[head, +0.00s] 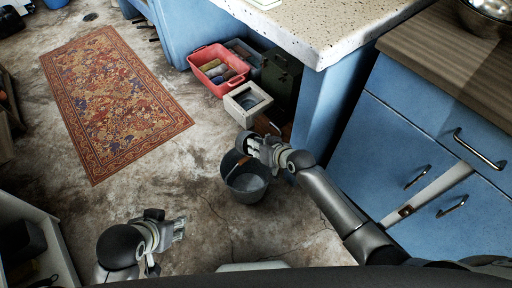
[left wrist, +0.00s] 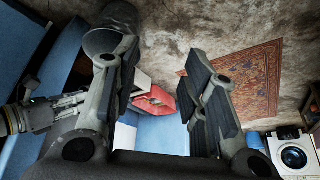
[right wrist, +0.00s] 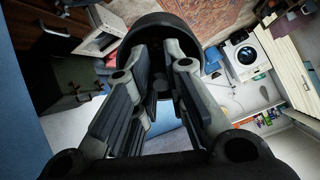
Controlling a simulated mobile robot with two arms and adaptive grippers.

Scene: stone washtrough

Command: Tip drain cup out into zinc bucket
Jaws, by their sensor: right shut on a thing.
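The zinc bucket (head: 246,184) stands upright on the floor in front of the blue cabinet; it also shows at the top of the left wrist view (left wrist: 108,38). My right gripper (head: 250,143) is above its far rim, shut on a small dark thing that I take for the drain cup (head: 241,141). The fingers hide most of it. In the right wrist view a dark round shape (right wrist: 160,28) lies beyond the fingertips; I cannot tell whether it is cup or bucket. My left gripper (head: 180,228) is open and empty, left of the bucket.
A red crate (head: 217,70) and a white box (head: 247,102) stand on the floor behind the bucket. The blue cabinet (head: 420,135) closes off the right. A patterned rug (head: 112,95) lies at the left. The floor between rug and bucket is clear.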

